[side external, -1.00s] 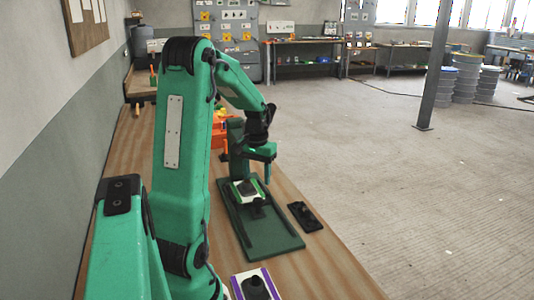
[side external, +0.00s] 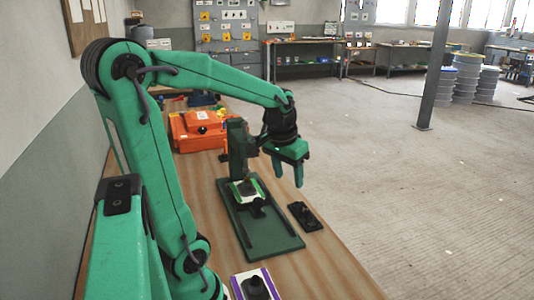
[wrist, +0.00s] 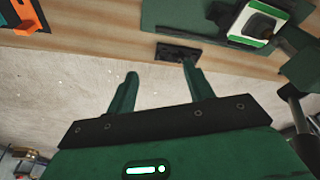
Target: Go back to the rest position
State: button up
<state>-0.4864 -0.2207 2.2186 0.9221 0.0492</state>
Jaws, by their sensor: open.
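My gripper (side external: 288,174) is green and hangs above the right side of the bench, with its fingers pointing down. In the wrist view its two fingers (wrist: 157,88) are spread apart with nothing between them. It is clear of the green base plate (side external: 283,236) and of the green-and-white mould block (side external: 243,198) on that plate. The block also shows at the top right of the wrist view (wrist: 235,36). A small black part (side external: 304,216) lies on the wood right of the plate; one fingertip partly overlaps it in the wrist view (wrist: 170,50).
A green upright fixture (side external: 237,150) stands at the plate's far end. An orange case (side external: 190,138) sits further back on the wooden bench (side external: 315,270). A purple-and-white block (side external: 237,286) with a black knob lies in front. Open floor (side external: 430,200) lies to the right.

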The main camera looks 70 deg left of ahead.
jog(key=s+d+r+m+t, duration=0.1)
jog(key=s+d+m, duration=0.1)
jog(key=d, duration=0.5)
jog(key=s+d+r+m+t+h, duration=0.1)
jog(key=s+d+r+m+t, duration=0.1)
jog(key=d, duration=0.6)
jog(key=shift+s+m, duration=0.5)
jog(key=shift+s, duration=0.45)
